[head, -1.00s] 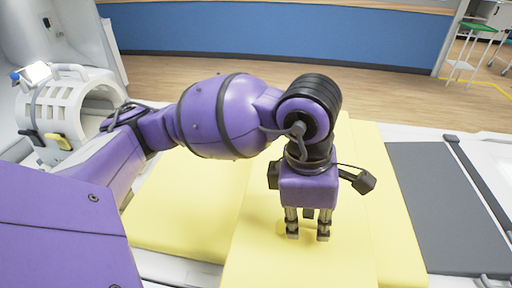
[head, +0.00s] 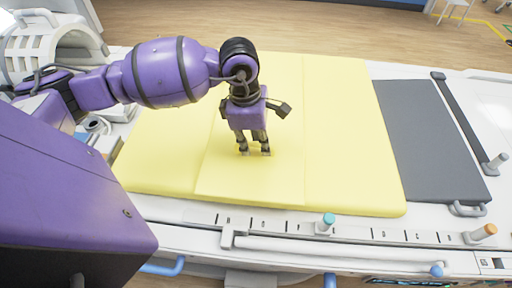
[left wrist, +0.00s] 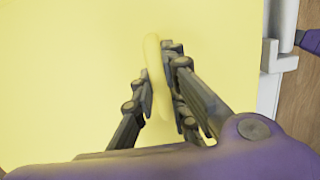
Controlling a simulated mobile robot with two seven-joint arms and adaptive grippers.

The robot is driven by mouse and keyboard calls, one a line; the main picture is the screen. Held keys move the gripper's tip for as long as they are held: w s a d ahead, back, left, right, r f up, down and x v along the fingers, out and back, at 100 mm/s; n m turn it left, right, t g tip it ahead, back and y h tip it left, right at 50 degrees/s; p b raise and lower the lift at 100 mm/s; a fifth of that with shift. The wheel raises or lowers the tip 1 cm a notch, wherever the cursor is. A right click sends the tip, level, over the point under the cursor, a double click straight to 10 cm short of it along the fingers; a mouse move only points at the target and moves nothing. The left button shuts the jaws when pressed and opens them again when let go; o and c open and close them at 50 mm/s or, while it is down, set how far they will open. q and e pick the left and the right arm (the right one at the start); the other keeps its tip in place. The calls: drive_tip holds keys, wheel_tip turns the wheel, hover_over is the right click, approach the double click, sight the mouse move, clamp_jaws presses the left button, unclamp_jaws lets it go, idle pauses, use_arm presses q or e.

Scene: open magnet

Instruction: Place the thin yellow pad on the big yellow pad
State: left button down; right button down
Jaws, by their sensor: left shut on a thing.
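The big yellow pad (head: 350,140) lies flat across the white table. The thin yellow pad (head: 270,185) lies on its middle as a paler strip, its near end close to the big pad's near edge. My left gripper (head: 254,152) points down at the thin pad's middle. In the left wrist view, its fingers (left wrist: 158,92) are shut on a raised yellow ridge of the thin pad (left wrist: 153,65). Part of that ridge is hidden between the fingers. The thin pad's far part is partly behind my left arm. My right gripper is not in view.
A dark grey pad (head: 432,140) lies right of the yellow pads. A white rail with pegs, one teal-topped (head: 327,222) and one orange-topped (head: 487,231), runs along the near edge. A white cage-like coil (head: 50,52) stands at the far left.

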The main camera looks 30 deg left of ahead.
use_arm(q)
drive_tip(key=shift+f, duration=1.1)
drive_tip(key=c, duration=1.7)
unclamp_jaws()
drive_tip(key=shift+c, duration=0.2)
drive_tip(key=shift+r, duration=0.1)
drive_tip(key=r, duration=0.4)
drive_tip(key=a+r, duration=0.1)
drive_tip(key=r, duration=0.6)
drive_tip(key=shift+s+a+r, duration=0.15)
drive_tip(key=shift+s+r, duration=0.2)
drive_tip(key=shift+r, duration=0.05)
